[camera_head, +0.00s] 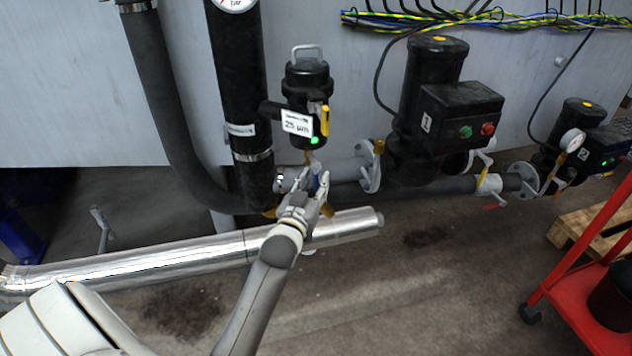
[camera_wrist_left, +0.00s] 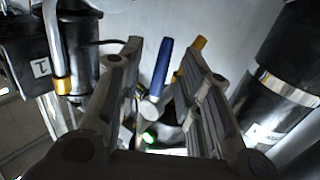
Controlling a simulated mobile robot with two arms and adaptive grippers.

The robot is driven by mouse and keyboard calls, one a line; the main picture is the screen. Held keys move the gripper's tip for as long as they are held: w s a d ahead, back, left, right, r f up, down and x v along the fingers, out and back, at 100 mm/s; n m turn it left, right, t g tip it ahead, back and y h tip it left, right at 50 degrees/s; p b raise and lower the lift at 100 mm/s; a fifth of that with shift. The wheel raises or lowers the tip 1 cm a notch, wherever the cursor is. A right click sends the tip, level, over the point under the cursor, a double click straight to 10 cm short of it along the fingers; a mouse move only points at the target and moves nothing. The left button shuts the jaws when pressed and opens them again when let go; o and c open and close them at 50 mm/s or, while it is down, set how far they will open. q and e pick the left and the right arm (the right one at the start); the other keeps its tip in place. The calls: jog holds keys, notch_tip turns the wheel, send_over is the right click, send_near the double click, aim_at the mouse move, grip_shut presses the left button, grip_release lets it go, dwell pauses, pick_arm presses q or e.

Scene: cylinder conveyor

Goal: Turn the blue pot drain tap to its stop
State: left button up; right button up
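The black pot (camera_head: 306,80) with a white "25 µm" label and a green light hangs beside a thick black pipe in the head view. The blue drain tap lever (camera_wrist_left: 161,68) shows clearly in the left wrist view, standing between the two fingers of my left gripper. Gaps show on both sides of the lever, so the fingers look open around it. In the head view my left gripper (camera_head: 318,190) is just below the pot and hides most of the tap. My right gripper is in neither view.
A yellow lever (camera_wrist_left: 199,44) is close to the right finger in the wrist view. A silver pipe (camera_head: 190,260) runs below my gripper. Pump 1 (camera_head: 435,115) stands to the right, with a red cart (camera_head: 575,290) at the lower right. Open floor lies between.

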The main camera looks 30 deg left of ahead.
pick_arm(q)
jog(key=shift+w+a, duration=0.15)
jog(key=shift+w, duration=0.55)
jog(key=shift+c, duration=0.2)
grip_shut()
